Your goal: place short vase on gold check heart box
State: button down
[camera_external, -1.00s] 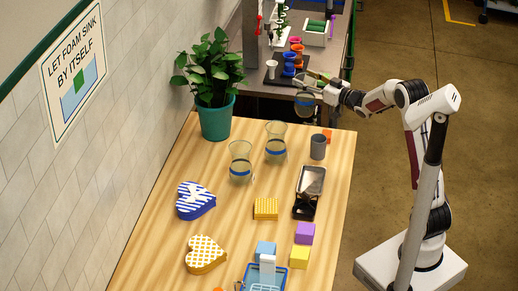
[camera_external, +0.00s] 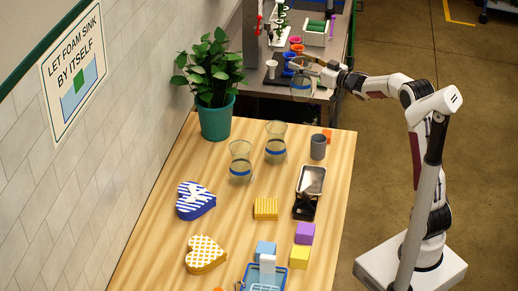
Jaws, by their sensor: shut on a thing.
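The gold check heart box (camera_external: 206,254) lies on the wooden table at the lower left, with a white and gold checked lid. Its top is bare. My gripper (camera_external: 304,72) is at the top of the view, beyond the table's far edge and far from the box. It is shut on a clear glass vase (camera_external: 302,90), which hangs in front of the metal bench and looks like the short vase. The fingers and the vase's rim are small and hard to make out.
Two clear vases with blue bands (camera_external: 240,160) (camera_external: 276,140) stand on the table (camera_external: 160,230), near a potted plant (camera_external: 215,115) and a grey cup (camera_external: 318,147). A blue striped heart box (camera_external: 196,200), yellow block (camera_external: 266,208) and black-and-silver tray (camera_external: 310,185) lie nearer.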

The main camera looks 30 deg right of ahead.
jog(key=s+a+n+g+y, duration=0.1)
jog(key=s+a+n+y, duration=0.15)
jog(key=a, duration=0.95)
jog(key=s+a+n+g+y, duration=0.15)
jog(key=s+a, duration=0.25)
jog(key=a, duration=0.8)
jog(key=s+a+n+g+y, duration=0.1)
jog(key=s+a+y, duration=0.2)
jog(key=a, duration=1)
jog(key=s+a+n+g+y, duration=0.45)
jog(key=s+a+g, duration=0.25)
jog(key=s+a, duration=1.85)
jog(key=shift+n+h, duration=0.25)
jog(key=shift+s+d+f, duration=0.1)
jog(key=shift+s+f, duration=0.05)
jog(key=shift+f, duration=1.05)
jog(key=shift+s+d+f, duration=0.1)
jog(key=shift+f, duration=1.2)
notch_tip(320, 180, down, 6)
